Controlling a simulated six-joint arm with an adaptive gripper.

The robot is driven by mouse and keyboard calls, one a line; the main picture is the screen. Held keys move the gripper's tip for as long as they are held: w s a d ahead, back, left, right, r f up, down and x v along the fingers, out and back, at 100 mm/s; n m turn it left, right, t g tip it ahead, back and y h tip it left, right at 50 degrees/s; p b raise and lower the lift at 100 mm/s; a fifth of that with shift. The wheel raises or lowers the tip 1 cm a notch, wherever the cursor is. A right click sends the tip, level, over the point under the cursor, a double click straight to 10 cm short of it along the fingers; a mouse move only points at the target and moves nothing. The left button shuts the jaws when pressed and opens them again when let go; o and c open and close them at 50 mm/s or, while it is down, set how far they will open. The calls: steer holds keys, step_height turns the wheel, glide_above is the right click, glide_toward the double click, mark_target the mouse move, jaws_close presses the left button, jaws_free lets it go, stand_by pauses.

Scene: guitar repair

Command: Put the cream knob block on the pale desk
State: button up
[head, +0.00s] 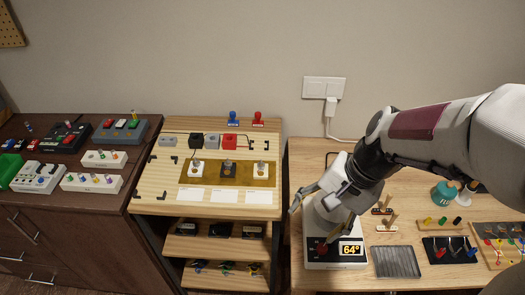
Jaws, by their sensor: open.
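White or cream blocks with brass-coloured knobs sit on the brown mat (183,181) of the pale wooden desk (150,205) in the middle: one at the left (196,169) and one at the right (261,169), with a black one (229,170) between them. I cannot tell which block is the cream knob block. Longer white blocks with coloured tops (91,183) also lie on the dark cabinet at the left. My gripper (311,224) is open, with its fingers spread over the left part of the right-hand wooden table. I see nothing held in it.
A heated station with a "64°" display (350,248) stands under my gripper. A grey ribbed tray (397,262), small stands and a teal bottle (443,193) fill the right table (300,175). Grey, black and red blocks (229,142) line the middle desk; white cards lie at its front.

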mark_target(261, 168)
steer(key=w+a+f+m+y, duration=0.1)
steer(key=w+a+f+m, duration=0.1)
steer(key=w+m, duration=0.2)
steer(key=w+a+f+m+t+y, duration=0.1)
steer(key=w+a+f+m, duration=0.1)
steer(key=w+m, duration=0.2)
steer(key=w+a+f+m+y, duration=0.1)
steer(key=w+a+f+m, duration=0.1)
steer(key=w, duration=0.6)
steer(key=shift+a+f+m+t+y, duration=0.3)
steer(key=shift+f+m+t+y, duration=0.15)
steer(key=shift+m, duration=0.75)
steer(key=w+m, duration=0.1)
steer(key=w+r+m+t, duration=0.1)
steer(key=w+r+m, duration=0.1)
steer(key=w, duration=0.1)
steer(key=shift+a+m+y, duration=0.25)
steer(key=shift+m, duration=0.05)
steer(key=shift+w+m+t, duration=0.15)
steer(key=shift+m+t, duration=0.1)
steer(key=shift+m, duration=0.35)
steer(key=shift+x, duration=1.25)
steer(key=shift+a, duration=0.15)
